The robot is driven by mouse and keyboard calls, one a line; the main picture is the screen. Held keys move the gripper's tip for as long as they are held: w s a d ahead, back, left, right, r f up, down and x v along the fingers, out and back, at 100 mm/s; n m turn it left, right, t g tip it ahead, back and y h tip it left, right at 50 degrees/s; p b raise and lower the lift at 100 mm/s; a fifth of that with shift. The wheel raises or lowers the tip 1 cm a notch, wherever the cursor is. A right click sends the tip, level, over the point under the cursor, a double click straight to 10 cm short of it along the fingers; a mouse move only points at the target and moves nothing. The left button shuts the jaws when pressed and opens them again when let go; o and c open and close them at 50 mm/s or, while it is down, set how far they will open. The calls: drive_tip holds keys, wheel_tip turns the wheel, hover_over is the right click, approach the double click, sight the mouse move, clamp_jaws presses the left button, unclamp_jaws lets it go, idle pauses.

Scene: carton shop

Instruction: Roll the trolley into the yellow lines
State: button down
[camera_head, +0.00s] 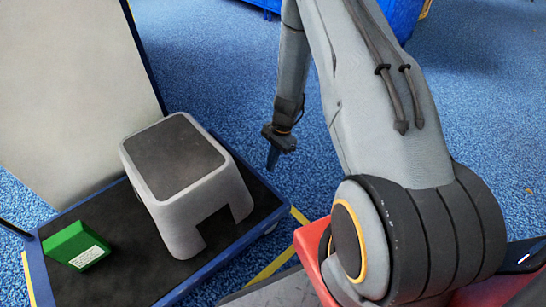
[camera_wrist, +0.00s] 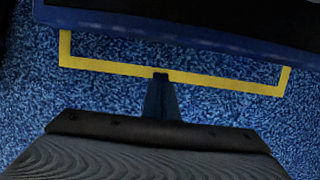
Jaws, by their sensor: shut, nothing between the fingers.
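The trolley (camera_head: 230,252) is at the left in the head view, with a dark deck and a blue rim. It carries a grey step stool (camera_head: 230,190) and a green box (camera_head: 75,246). The yellow lines (camera_head: 271,264) show on the floor beside its right edge. In the wrist view the trolley's blue edge (camera_wrist: 180,35) crosses the top, and the yellow lines (camera_wrist: 225,82) form a wide U below it, with a strip of carpet between. Far parts of the lines are hidden. My gripper (camera_head: 272,159) is shut and empty, pointing down right of the trolley, apart from it.
A tall pale panel (camera_head: 70,90) with a blue edge stands at the trolley's far left side. A blue object (camera_head: 400,14) is at the top of the head view. Blue carpet (camera_head: 480,90) is open at the right.

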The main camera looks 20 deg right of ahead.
drive_tip(key=a, duration=0.1)
drive_tip(key=s+a+f+b, duration=0.1)
drive_tip(key=a, duration=0.1)
drive_tip(key=a+b, duration=0.1)
drive_tip(key=shift+s+a+f, duration=0.15)
drive_tip(key=shift+s+f, duration=0.05)
drive_tip(key=shift+f, duration=0.15)
